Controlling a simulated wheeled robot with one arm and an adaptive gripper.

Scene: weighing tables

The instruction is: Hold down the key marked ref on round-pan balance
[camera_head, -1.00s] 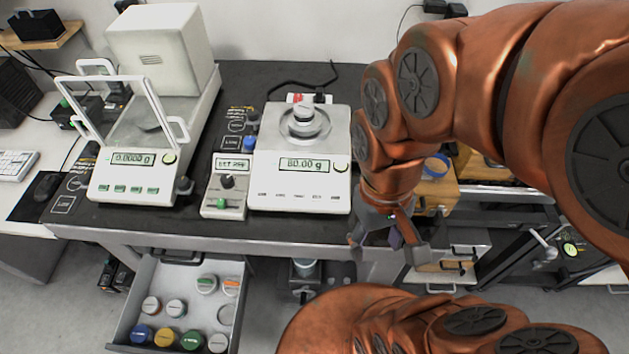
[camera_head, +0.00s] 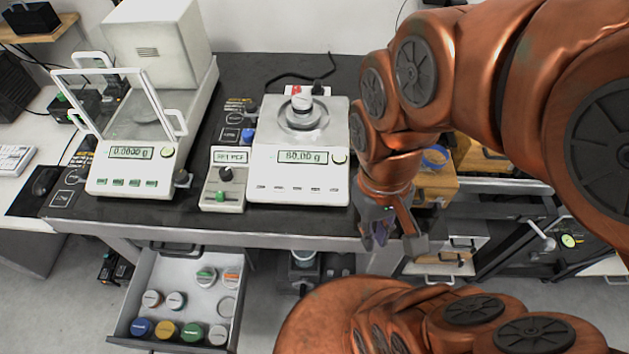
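The round-pan balance (camera_head: 262,165) stands in the middle of the dark table, with a small metal weight (camera_head: 302,100) on its round pan (camera_head: 303,118). Its lit display (camera_head: 301,157) seems to read 60.00 g or 80.00 g. A row of small keys (camera_head: 297,189) runs along its front; their marks are too small to read, so I cannot tell which is ref. My gripper (camera_head: 392,242) hangs right of the balance, by the table's front edge, pointing down. Its fingers are apart, with nothing clearly held, and it touches no key.
A small control box (camera_head: 222,190) with a dark knob and green button stands left of the balance. A balance with a glass-framed door (camera_head: 130,180) is further left. An open drawer (camera_head: 200,300) of lidded jars juts out below. A wooden box (camera_head: 435,185) stands behind my gripper.

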